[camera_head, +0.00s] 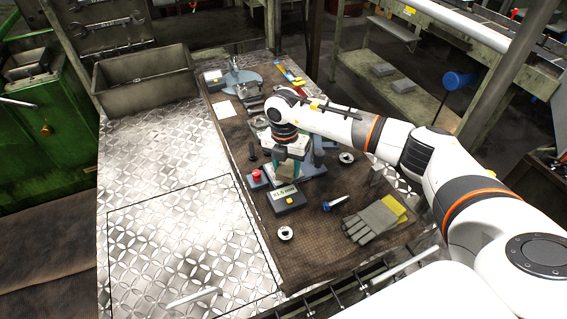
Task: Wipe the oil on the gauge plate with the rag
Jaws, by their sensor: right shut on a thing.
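My right arm reaches in from the right. Its gripper (285,155) points down over the middle of the brown mat, shut on a small tan cloth-like piece that looks like the rag (286,171). The rag is just above or on a blue-grey gauge base (313,168), which looks like the gauge plate. The wrist and rag hide most of the plate's top, so I cannot see the oil or tell if the rag touches it. A digital readout box (286,198) stands in front. My left gripper is not in view.
Grey-yellow gloves (376,219), a blue-handled tool (335,203) and metal rings (285,233) lie on the brown mat (320,255). A red-button box (257,178) is left of the gauge. A grey bin (143,82) stands at the back left.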

